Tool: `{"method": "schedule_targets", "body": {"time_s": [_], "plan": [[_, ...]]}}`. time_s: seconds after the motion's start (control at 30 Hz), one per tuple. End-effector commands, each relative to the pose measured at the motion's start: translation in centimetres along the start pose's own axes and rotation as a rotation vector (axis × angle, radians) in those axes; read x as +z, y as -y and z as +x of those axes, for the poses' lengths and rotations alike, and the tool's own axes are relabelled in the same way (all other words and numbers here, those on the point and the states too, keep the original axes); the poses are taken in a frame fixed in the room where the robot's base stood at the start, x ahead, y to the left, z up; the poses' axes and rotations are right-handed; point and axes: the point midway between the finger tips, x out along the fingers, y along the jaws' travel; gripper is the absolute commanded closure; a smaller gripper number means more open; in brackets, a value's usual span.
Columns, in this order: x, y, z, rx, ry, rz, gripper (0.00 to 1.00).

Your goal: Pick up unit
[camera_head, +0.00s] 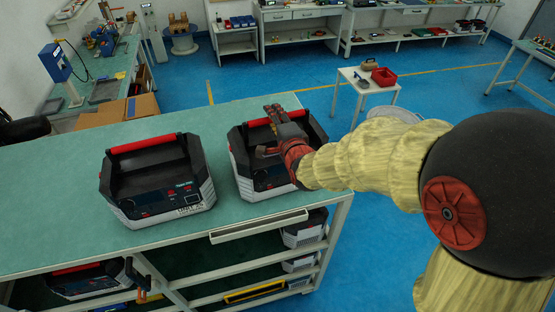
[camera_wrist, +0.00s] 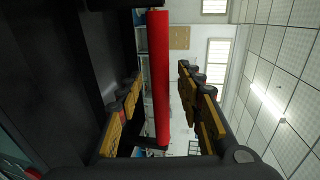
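Two dark units with light grey sides and red carry handles stand on the green bench top. The left unit (camera_head: 158,180) is in full view with its handle raised. The right unit (camera_head: 243,168) is partly hidden behind my gripper (camera_head: 269,131), which is over its upper part. In the wrist view, the unit's red handle (camera_wrist: 158,80) shows between the two yellow-padded fingers of my gripper (camera_wrist: 162,82). The fingers are apart, with a clear gap between handle and right finger. The handle looks closer to the left finger; I cannot tell whether they touch.
The green bench (camera_head: 40,205) has free top around the left unit. More units sit on the shelves below, one at lower left (camera_head: 88,280). A cardboard box (camera_head: 118,112) stands behind the bench. A small white table (camera_head: 350,77) with a red bin (camera_head: 384,77) stands beyond.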

Motion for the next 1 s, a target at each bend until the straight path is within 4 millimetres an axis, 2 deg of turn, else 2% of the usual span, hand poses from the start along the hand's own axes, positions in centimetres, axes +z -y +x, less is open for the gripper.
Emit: {"method": "schedule_targets", "body": {"time_s": [0.07,0.67,1.0], "plan": [[0.00,-0.02,-0.01,0.000,0.000,0.000,0.65],[0.00,-0.05,-0.04,0.001,0.000,0.000,0.99],[0.00,-0.08,-0.04,0.002,0.000,0.000,1.00]]}}
